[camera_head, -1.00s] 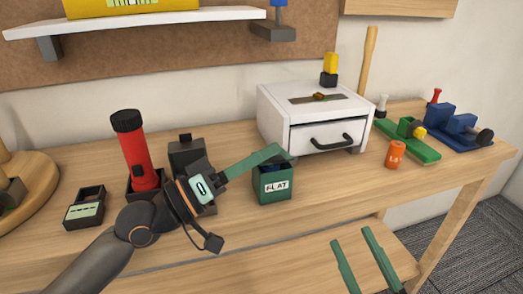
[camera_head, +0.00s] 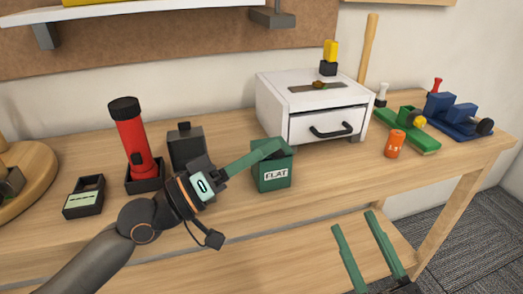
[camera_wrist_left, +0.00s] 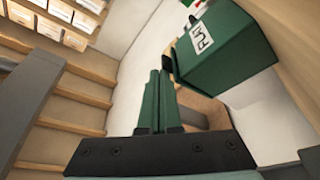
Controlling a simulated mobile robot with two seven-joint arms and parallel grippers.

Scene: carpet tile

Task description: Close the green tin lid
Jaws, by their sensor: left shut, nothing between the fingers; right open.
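The green tin (camera_head: 274,177), labelled FLAT, stands upright near the front of the bench. It also shows at the upper right of the left wrist view (camera_wrist_left: 232,48). My left gripper (camera_head: 272,147) comes in from the left, its green fingers shut and empty, with the tips at the tin's top rim. In the left wrist view the fingers (camera_wrist_left: 157,75) lie together beside the tin. The tin's top looks dark; the fingers partly hide it, and I cannot make out the lid's position clearly. My right gripper (camera_head: 353,221) is open and empty, low in front of the bench.
A white drawer box (camera_head: 312,112) stands behind the tin. A red flashlight (camera_head: 130,135) and a dark grey block (camera_head: 187,148) are to the left. An orange can (camera_head: 395,144) and a green tool base (camera_head: 405,130) are to the right. Bare wood lies right of the tin.

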